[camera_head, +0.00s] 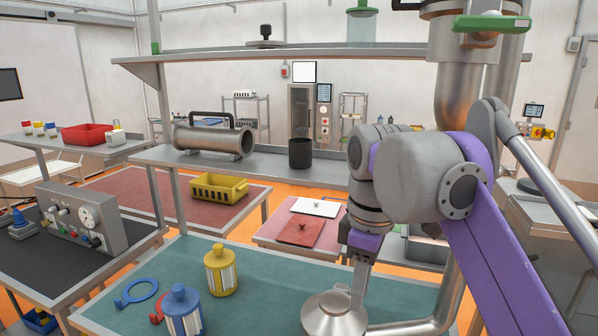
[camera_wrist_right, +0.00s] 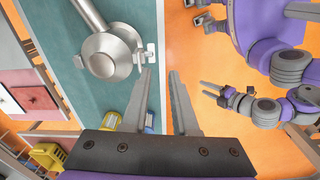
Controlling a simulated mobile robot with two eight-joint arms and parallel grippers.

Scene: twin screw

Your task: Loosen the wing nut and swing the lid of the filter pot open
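The filter pot is a steel vessel with a domed lid (camera_head: 333,316) at the bottom edge of the head view. In the right wrist view the closed, round lid (camera_wrist_right: 106,56) shows whole, with a pipe running from it. A small metal fitting (camera_wrist_right: 151,54) on its right rim looks like the wing nut. Another small fitting (camera_wrist_right: 79,62) sits on the opposite rim. My right gripper (camera_wrist_right: 158,72) is open and empty, its fingertips just short of the rim fitting; the head view shows it above the pot (camera_head: 354,290). My left gripper (camera_wrist_right: 204,88) is open and empty, away from the bench.
The pot's teal bench (camera_head: 275,285) also carries a yellow canister (camera_head: 220,270), a blue canister (camera_head: 183,309) and a blue ring tool (camera_head: 138,291). A steel pipe (camera_head: 410,327) runs right from the pot. A shelf with a steel cylinder (camera_head: 212,141) stands behind.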

